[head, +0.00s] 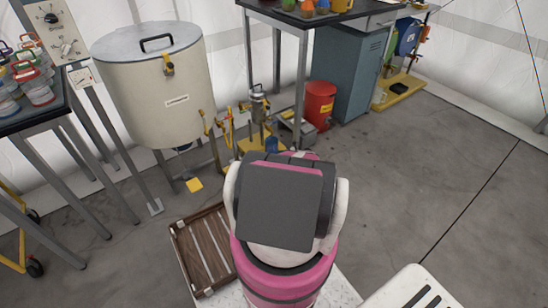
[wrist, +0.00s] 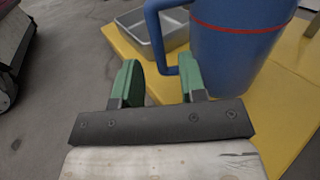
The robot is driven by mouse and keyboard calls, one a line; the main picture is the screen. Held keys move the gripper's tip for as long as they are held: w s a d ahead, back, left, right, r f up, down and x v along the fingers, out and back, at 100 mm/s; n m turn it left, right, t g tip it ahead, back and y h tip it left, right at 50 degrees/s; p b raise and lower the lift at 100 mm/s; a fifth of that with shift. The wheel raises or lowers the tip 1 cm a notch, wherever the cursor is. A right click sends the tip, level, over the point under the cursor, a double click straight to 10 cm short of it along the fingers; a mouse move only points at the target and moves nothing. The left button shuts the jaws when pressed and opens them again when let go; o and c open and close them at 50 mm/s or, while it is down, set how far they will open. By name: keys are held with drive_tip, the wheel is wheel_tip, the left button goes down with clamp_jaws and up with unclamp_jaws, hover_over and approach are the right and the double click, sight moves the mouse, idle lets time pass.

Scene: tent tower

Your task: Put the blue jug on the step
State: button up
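The blue jug (wrist: 235,45), with a red stripe and a handle on its left, appears upright on a yellow platform (wrist: 125,30) in the wrist view. I take this low yellow platform to be the step. My gripper (wrist: 160,72) has two green fingers spread apart, with the lower end of the jug's handle between them, close to the right finger. A gap shows beside the left finger. The jug's top is cut off. In the head view, a small blue patch (head: 272,145) beyond my arm is probably the jug; my gripper is hidden there.
A metal tray (wrist: 150,35) lies behind the handle. In the head view, a red drum (head: 320,103), a blue-grey cabinet (head: 350,75) and a large pot (head: 150,90) stand around. A slatted wooden crate (head: 205,250) lies near my base. Floor at right is clear.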

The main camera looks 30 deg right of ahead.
drive_tip(key=v, duration=0.6)
drive_tip(key=shift+d, duration=0.1)
